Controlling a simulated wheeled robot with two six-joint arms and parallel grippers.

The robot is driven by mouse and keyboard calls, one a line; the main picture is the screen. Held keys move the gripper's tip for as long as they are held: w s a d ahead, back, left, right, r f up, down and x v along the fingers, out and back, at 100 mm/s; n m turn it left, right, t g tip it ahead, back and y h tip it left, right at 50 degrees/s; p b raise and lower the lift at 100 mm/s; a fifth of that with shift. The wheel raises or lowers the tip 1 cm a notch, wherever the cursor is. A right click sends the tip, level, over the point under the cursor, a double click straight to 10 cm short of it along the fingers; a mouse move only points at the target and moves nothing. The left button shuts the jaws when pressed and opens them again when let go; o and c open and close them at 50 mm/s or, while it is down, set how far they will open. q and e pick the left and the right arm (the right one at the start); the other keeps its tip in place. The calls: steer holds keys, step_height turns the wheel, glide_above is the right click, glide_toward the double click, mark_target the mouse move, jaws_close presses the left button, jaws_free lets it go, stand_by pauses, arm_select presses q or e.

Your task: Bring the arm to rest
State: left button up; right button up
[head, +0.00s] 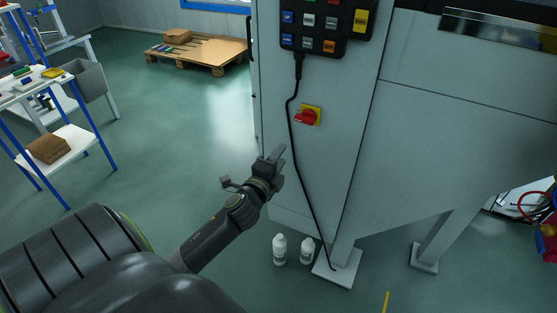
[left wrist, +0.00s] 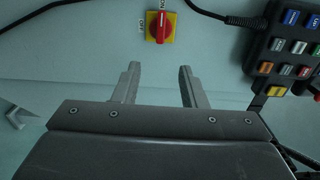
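My left gripper (head: 274,164) is in front of the lower part of a grey cabinet panel (head: 345,130), below and left of a red rotary switch (head: 306,117) on a yellow plate. In the left wrist view the two fingers (left wrist: 160,84) stand apart with nothing between them. There the switch (left wrist: 160,27) shows just beyond the fingertips, apart from them. Its red handle lies upright in that picture, in line with the label at the top edge. My right gripper is not in view.
Two white bottles (head: 280,250) stand by the cabinet foot (head: 338,268). A blue-framed shelf (head: 65,140) is at left, a pallet (head: 200,51) behind. Floor between is clear.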

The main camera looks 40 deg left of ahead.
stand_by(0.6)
arm_select(q)
steer(key=s+a+f+n+g, duration=0.1)
steer(key=s+f+n+g, duration=0.2)
steer(key=f, duration=0.8)
steer(key=s+f+n+g, duration=0.2)
steer(key=s+f, duration=0.3)
steer(key=f, duration=0.6)
steer(key=s+a+f+n+g, duration=0.1)
steer(key=s+f+n+g, duration=0.2)
steer(key=f, duration=0.7)
steer(key=s+d+f+n+g+h, duration=0.1)
steer(key=s+d+f+n+g, duration=0.1)
steer(key=s+f, duration=0.5)
steer(key=s+d+f+n+g+h, duration=0.1)
steer(key=s+d+f+n+g, duration=0.2)
steer(key=s, duration=1.2)
steer(key=s+d+f+n+g+h, duration=0.1)
steer(key=s+d+f+n+g, duration=0.2)
steer(key=s+f, duration=0.7)
steer(key=shift+s+d+f, duration=0.3)
steer(key=shift+s+d, duration=0.3)
steer(key=shift+d, duration=0.65)
